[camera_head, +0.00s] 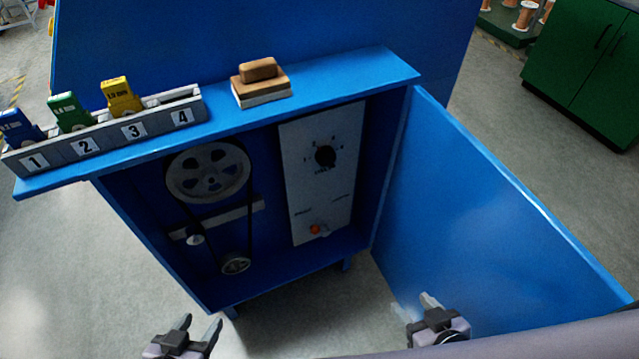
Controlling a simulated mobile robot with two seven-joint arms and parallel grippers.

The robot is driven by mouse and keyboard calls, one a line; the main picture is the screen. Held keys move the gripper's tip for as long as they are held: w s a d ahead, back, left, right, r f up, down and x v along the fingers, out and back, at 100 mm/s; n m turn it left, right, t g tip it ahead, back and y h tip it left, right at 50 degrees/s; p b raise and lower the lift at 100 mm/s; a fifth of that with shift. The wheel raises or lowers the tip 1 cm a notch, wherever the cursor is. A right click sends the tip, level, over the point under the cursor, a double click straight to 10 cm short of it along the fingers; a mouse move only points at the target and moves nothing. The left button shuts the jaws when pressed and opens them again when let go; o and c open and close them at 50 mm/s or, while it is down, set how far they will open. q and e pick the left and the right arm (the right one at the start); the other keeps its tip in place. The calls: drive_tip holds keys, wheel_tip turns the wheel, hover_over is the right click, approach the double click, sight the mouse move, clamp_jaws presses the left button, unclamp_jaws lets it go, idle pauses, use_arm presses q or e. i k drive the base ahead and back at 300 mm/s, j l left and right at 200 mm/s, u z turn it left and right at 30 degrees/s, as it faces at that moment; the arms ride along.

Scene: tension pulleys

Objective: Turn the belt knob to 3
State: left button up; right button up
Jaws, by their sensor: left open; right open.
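The belt knob (325,156) is a round black dial on a pale control panel (338,203) inside the open blue cabinet. Small numbers ring the knob; its pointer setting is too small to tell. My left gripper (199,326) is open and empty at the bottom, below and left of the cabinet. My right gripper (426,303) is open and empty at the lower right, in front of the open door. Both grippers are well apart from the knob.
The blue door (490,215) stands open to the right. A large pulley (208,150) and belt sit left of the panel. An orange-red button (315,229) is low on the panel. A numbered rack (60,152) with coloured gauges and a wooden-backed block (260,92) rest on top.

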sight(325, 157)
drive_tip(key=j+z, duration=0.15)
drive_tip(key=z, duration=0.25)
drive_tip(key=j+z, duration=0.1)
drive_tip(key=z, duration=0.3)
drive_tip(key=k+j+z, duration=0.1)
drive_tip(key=z, duration=0.3)
drive_tip(key=j+z, duration=0.1)
drive_tip(key=z, duration=0.3)
drive_tip(key=k+l, duration=0.05)
